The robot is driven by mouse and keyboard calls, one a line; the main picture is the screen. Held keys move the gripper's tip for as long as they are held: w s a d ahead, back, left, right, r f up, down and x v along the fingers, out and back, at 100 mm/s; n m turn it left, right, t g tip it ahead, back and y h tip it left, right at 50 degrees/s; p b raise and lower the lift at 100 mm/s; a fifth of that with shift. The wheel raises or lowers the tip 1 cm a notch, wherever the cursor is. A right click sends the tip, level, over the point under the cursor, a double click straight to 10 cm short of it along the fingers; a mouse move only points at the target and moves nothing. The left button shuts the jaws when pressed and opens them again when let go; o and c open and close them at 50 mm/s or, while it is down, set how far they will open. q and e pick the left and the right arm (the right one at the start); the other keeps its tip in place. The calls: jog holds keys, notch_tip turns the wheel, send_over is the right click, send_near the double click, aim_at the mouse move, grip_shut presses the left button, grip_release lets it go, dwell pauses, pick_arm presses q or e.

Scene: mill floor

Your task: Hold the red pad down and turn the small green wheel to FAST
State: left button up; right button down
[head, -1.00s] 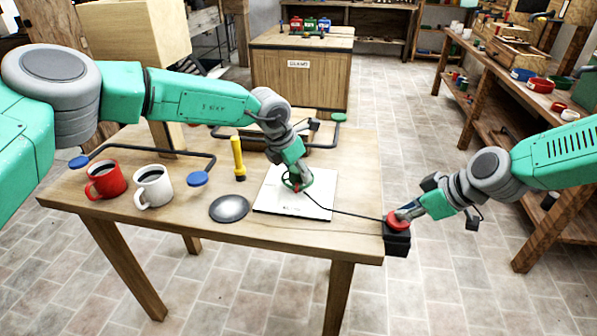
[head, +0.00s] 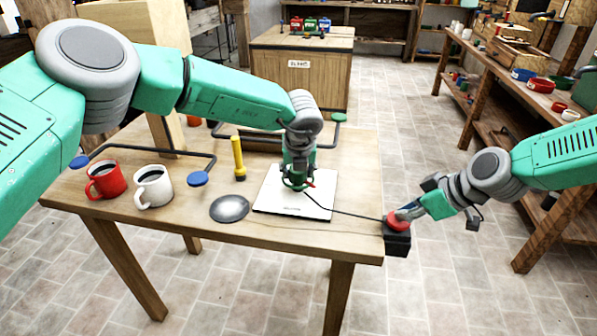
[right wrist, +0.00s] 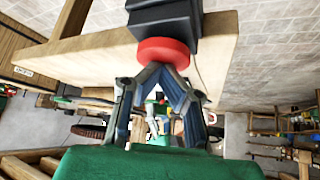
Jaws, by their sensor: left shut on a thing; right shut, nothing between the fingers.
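The red pad (head: 394,225) is a round button on a black box (head: 397,243) at the table's right front corner. My right gripper (head: 404,214) is shut and empty, its fingertips against the pad; the right wrist view shows the pad (right wrist: 163,53) at the closed fingertips (right wrist: 163,68). The small green wheel (head: 293,184) stands on a white plate (head: 318,202) with a red pointer beside it. My left gripper (head: 296,180) reaches down from above and is shut on the wheel, hiding much of it. I cannot read the plate's markings.
A dark cable runs from the plate to the black box. A yellow flashlight (head: 238,158), a dark round disc (head: 229,208), a white mug (head: 153,187) and a red mug (head: 106,180) stand to the left.

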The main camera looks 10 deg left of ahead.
pick_arm(q)
jog(key=n+y, duration=0.1)
jog(key=n, duration=0.2)
jog(key=n+y, duration=0.1)
jog(key=n, duration=0.2)
jog(key=shift+d+r+g, duration=0.1)
jog(key=shift+g, duration=0.3)
dwell(0.3)
jog(key=o, duration=1.1)
jog(key=shift+c, duration=0.2)
jog(key=shift+o, duration=0.4)
